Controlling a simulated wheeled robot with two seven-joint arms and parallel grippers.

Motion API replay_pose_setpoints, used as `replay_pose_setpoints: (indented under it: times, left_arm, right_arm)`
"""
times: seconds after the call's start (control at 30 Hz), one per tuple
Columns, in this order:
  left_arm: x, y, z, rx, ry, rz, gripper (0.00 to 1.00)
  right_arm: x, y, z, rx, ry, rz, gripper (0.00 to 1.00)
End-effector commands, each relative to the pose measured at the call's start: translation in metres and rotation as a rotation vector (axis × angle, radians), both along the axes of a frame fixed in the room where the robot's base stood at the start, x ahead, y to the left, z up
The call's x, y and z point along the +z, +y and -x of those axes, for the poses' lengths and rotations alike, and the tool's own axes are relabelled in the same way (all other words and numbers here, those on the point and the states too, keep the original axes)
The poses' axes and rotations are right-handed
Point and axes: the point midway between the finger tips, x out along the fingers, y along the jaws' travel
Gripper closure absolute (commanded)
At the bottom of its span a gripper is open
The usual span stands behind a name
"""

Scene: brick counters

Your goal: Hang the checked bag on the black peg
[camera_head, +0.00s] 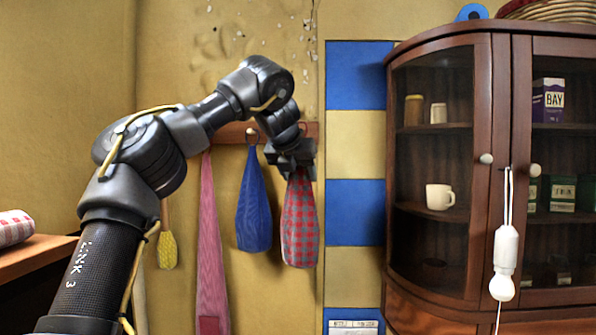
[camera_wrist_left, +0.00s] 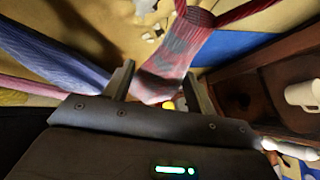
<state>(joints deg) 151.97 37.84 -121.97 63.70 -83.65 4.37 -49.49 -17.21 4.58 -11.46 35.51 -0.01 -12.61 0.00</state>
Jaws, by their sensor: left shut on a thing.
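The red-and-grey checked bag (camera_head: 300,222) hangs down below my left gripper (camera_head: 290,160), in front of the wall at the right end of a wooden peg rail (camera_head: 232,133). My left gripper is shut on the bag near its top. In the left wrist view the bag (camera_wrist_left: 178,62) lies between the two fingers (camera_wrist_left: 162,95), and a red strap runs up to the right. In the head view a small loop shows by the rail's right end, partly behind my wrist. I cannot make out the black peg, nor whether the loop is around it. My right gripper is not in view.
A blue bag (camera_head: 253,205) hangs from a pale knob (camera_head: 252,132) just left of the checked bag. A long pink cloth (camera_head: 210,250) and a yellow brush (camera_head: 167,250) hang further left. A glass-fronted cabinet (camera_head: 478,180) stands to the right.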

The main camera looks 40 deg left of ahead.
Motion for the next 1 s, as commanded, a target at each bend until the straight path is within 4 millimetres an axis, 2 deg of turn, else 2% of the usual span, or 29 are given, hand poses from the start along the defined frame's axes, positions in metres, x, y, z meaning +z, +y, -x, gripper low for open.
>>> replay_pose_setpoints:
  times: [0.33,0.7,1.0]
  left_arm:
    - [0.000,0.015,-0.017,0.002,0.001,0.000,0.72]
    - [-0.012,0.022,-0.026,0.001,0.000,0.000,0.72]
    - [-0.013,0.023,-0.027,0.000,-0.001,0.000,0.72]
  right_arm:
    - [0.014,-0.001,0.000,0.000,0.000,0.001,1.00]
    - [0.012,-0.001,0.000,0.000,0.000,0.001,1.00]
    - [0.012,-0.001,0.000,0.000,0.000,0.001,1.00]
